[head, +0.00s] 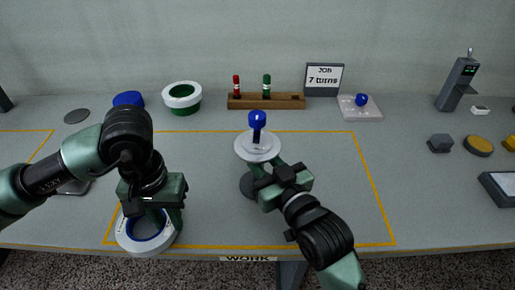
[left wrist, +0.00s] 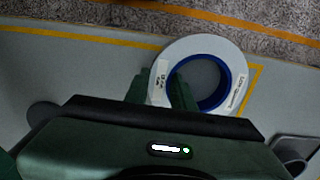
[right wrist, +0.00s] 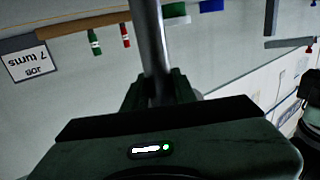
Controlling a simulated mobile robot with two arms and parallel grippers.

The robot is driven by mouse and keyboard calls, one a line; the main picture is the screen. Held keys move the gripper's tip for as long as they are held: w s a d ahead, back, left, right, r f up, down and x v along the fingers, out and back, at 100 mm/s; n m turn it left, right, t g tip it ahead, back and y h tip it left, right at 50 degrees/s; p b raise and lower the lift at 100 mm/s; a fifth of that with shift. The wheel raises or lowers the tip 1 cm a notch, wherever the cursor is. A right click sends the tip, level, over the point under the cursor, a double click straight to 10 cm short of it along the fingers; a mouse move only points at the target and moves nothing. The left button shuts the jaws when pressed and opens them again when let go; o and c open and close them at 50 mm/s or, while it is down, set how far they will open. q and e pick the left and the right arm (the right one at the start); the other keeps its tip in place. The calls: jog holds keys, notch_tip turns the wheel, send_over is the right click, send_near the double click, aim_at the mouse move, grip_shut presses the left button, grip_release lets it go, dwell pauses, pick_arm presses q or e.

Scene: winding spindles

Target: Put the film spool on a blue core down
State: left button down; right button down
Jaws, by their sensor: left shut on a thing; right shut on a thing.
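The film spool, a white ring on a blue core (head: 127,238), is at the front left of the marked work area. My left gripper (head: 152,207) is shut on its rim. The left wrist view shows the spool (left wrist: 205,48) between and beyond the fingers, near the yellow corner; I cannot tell whether it touches the table. My right gripper (head: 264,172) is shut on the metal shaft (right wrist: 152,40) of a spindle, below its pale disc (head: 246,152) and blue knob (head: 257,119).
At the back stand a blue core (head: 128,98), a white-and-green spool (head: 182,97), a wooden rack (head: 285,101) with red and green pegs, a "7 turns" sign (head: 324,79) and a pale pad (head: 372,112) with a blue knob. The area's right part is clear.

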pick_arm(q)
jog(key=w+d+r+m, duration=0.1)
jog(key=w+d+r, duration=0.3)
jog(key=r, duration=0.3)
jog(key=w+d+r, duration=0.5)
jog(key=d+r, duration=0.2)
jog(key=w+d+r+m, duration=0.1)
jog(key=w+d+r, duration=0.3)
jog(key=r, duration=0.3)
jog(key=shift+w+d+r+m, duration=0.1)
jog(key=shift+d+r+m, duration=0.05)
jog(key=shift+d, duration=0.3)
jog(key=shift+w+d+r+m, duration=0.1)
jog(key=shift+d+m, duration=0.05)
jog(key=shift+d, duration=0.3)
jog(key=r+m, duration=0.1)
jog(key=r, duration=0.1)
send_over(269, 147)
jog(key=d, duration=0.2)
notch_tip(269, 147, down, 10)
jog(key=shift+d+m, duration=0.25)
jog(key=shift+m, duration=0.05)
jog(key=c, duration=1.5)
grip_release()
jog(key=shift+f, duration=0.1)
jog(key=shift+c, duration=0.2)
jog(key=shift+o, duration=0.4)
